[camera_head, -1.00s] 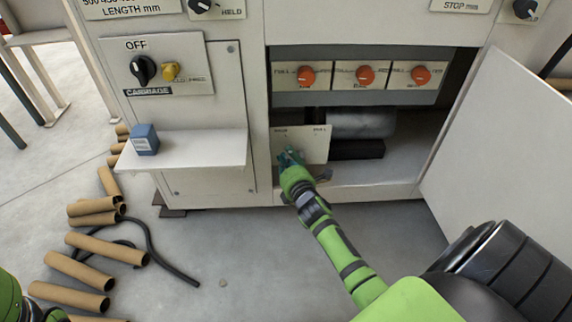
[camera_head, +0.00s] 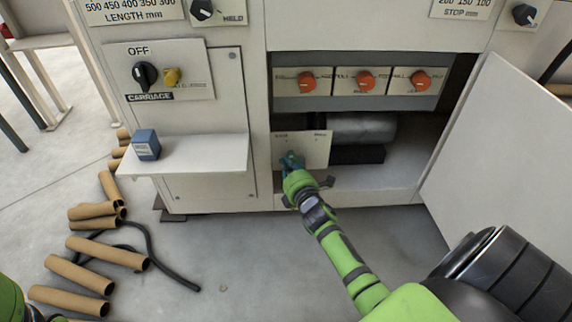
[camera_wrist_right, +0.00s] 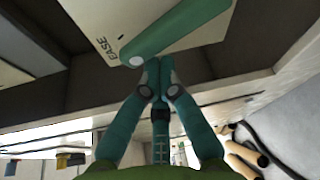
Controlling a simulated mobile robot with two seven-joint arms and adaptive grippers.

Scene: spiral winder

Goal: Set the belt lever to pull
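The lever plate (camera_head: 318,150) is a pale panel at the left of the open cabinet bay, with small labels at its upper left and upper right. In the right wrist view the plate (camera_wrist_right: 105,22) shows a label reading like "EASE" beside a teal bar, which looks like the belt lever (camera_wrist_right: 185,28). It slants from a round pivot to the upper right. My right gripper (camera_head: 289,160) is in front of the plate's left part and hides the lever there. In the wrist view its fingertips (camera_wrist_right: 159,68) are together beside the lever's pivot end. Whether they touch it is unclear. My left gripper is out of view.
Several orange knobs (camera_head: 365,81) line a panel above the bay. The open cabinet door (camera_head: 495,135) stands to the right. A shelf (camera_head: 195,155) with a blue box (camera_head: 146,144) juts out at left. Cardboard tubes (camera_head: 80,273) and a black hose (camera_head: 163,262) lie on the floor.

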